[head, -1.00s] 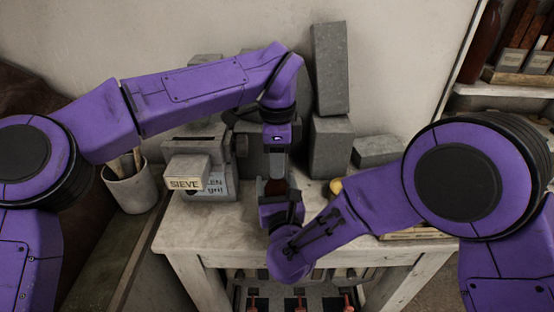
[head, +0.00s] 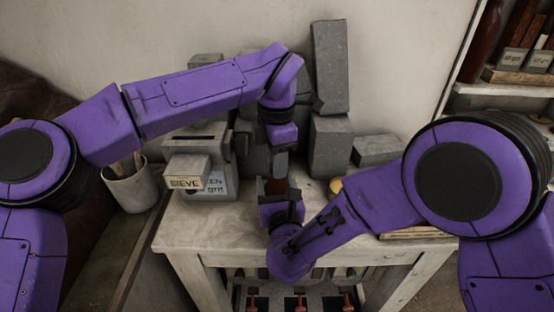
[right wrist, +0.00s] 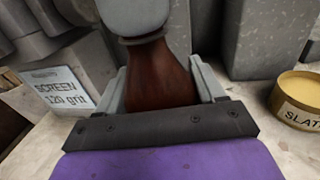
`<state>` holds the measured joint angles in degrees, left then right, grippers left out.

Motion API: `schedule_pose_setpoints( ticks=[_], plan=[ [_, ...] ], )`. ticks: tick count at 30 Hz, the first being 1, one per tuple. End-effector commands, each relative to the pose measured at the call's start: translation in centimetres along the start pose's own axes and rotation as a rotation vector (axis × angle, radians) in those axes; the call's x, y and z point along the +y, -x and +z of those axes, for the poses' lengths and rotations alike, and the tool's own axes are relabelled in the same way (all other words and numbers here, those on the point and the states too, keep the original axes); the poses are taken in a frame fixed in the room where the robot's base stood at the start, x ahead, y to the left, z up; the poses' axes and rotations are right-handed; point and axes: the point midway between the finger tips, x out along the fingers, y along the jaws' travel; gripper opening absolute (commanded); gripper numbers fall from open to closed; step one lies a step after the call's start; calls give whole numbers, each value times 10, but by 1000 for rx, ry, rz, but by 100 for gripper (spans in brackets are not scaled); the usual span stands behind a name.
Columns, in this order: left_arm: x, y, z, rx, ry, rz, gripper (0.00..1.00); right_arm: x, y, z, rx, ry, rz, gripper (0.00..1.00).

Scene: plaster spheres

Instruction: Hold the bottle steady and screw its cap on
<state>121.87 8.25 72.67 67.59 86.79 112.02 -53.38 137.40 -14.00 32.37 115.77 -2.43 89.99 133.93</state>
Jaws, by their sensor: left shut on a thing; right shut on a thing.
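The bottle (right wrist: 153,72) is dark brown glass and stands upright between the light grey fingers of my right gripper (right wrist: 160,88). In the head view only a small brown part of the bottle (head: 276,187) shows between my two grippers. My right gripper (head: 281,194) is shut on the bottle from the front, low down. My left gripper (head: 278,160) comes down from above and is shut at the bottle's top. Its light grey finger (right wrist: 136,14) fills the top of the right wrist view, just above the dark neck ring. The cap is hidden behind this finger.
A grey box labelled SIEVE (head: 187,172) and a SCREEN 120 grit label (right wrist: 58,90) are left of the bottle. Grey blocks (head: 331,145) stand behind. A yellow tin (right wrist: 300,97) is at the right. The pale table (head: 205,232) is clear at front left.

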Motion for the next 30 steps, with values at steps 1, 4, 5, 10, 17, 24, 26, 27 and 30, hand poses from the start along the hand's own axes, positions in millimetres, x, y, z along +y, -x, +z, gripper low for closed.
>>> schedule_pose_setpoints(
  ticks=[1, 4, 5, 10, 17, 24, 26, 27, 30],
  plan=[
    [-3, -1, 0, 2, -126, -9, 0, -1, 0, -2, 4, 1, -3, 0],
    [-3, -1, 0, 1, -360, -10, 0, -1, 0, -2, 4, 1, -3, 0],
    [-3, -1, 0, 1, -413, -10, 0, -2, 0, -2, 4, 1, -3, 0],
    [-3, -1, 0, 1, -431, -11, 0, -2, 0, -2, 4, 1, -4, 0],
    [-2, -1, 0, 0, -428, -7, 57, -1, 0, -2, 4, 1, -3, 0],
    [-1, 12, 0, -1, -425, 0, 57, -1, 0, -2, 3, 1, -2, 0],
    [0, 21, 0, -1, -424, 0, 57, -1, 0, -2, 3, 1, -2, 0],
    [-1, 27, 0, -1, -425, -1, 57, -1, 0, -2, 3, 1, -2, 0],
    [-1, 39, 0, 0, -425, -2, 57, -1, 0, -2, 3, 1, -1, 0]
  ],
)
